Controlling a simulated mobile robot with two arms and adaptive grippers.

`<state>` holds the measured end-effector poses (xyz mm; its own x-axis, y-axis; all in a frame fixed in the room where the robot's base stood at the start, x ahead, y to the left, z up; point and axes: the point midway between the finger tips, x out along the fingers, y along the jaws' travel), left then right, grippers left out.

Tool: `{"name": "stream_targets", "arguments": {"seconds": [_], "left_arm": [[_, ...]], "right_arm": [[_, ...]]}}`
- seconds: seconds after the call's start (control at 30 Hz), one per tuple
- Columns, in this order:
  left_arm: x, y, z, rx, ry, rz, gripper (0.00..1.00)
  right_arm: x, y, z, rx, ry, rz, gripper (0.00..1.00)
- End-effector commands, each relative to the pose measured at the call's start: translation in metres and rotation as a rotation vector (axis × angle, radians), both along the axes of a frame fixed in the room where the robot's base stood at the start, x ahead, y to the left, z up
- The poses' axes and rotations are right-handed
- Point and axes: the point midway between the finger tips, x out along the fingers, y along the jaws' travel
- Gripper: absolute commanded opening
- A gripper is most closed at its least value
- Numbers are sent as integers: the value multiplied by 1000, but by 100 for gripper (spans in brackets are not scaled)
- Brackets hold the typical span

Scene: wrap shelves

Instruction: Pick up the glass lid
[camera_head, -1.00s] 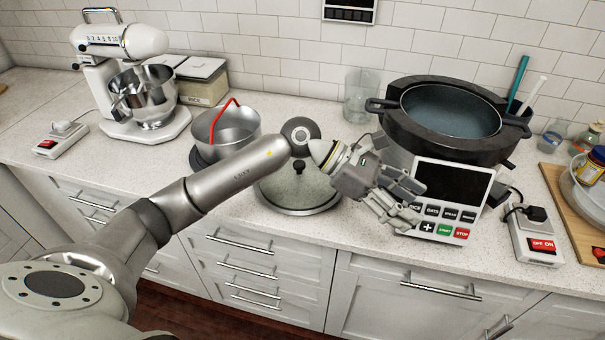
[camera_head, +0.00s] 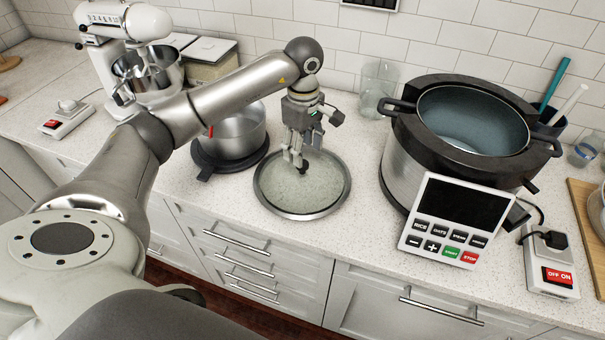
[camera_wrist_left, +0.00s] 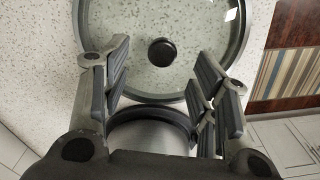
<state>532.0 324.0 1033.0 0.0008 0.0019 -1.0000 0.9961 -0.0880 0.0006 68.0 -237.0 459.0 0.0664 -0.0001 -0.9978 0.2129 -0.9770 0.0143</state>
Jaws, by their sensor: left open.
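The glass lid (camera_head: 314,192) lies flat on the counter, round and clear with a metal rim. My left gripper (camera_head: 297,160) points down over the lid, above the knob area. In the left wrist view my left gripper (camera_wrist_left: 165,90) is open, with its fingers spread to either side of the knob's line and nothing between them. My right gripper is not in view.
A steel pot (camera_head: 238,135) stands left of the lid, partly behind my arm. A large cooker (camera_head: 400,160) with a dark pan (camera_head: 470,120) and a control panel (camera_head: 452,215) stands to the right. A glass (camera_head: 378,88) stands behind. The counter in front of the lid is narrow.

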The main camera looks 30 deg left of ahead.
Motion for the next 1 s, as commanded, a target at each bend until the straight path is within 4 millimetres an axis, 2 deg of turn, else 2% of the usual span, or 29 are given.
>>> {"name": "stream_targets", "arguments": {"seconds": [0.07, 0.17, 0.4, 0.47, 0.6, 0.8, 1.0], "left_arm": [[0, 0, -5, -1, 1, 0, 55], [-1, 0, -10, -1, 1, 0, 55], [-7, 0, -37, -3, 3, -1, 55], [-6, 0, -46, -4, 2, 0, 55], [-6, 1, -57, -2, -1, 0, 55], [-5, 1, -58, -1, -2, -1, 55], [-5, 1, -58, -2, -2, 0, 30]], "right_arm": [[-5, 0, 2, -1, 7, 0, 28], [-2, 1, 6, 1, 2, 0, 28], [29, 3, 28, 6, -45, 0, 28], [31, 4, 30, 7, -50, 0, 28], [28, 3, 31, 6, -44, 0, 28], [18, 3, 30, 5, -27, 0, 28], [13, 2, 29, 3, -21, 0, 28]]}}
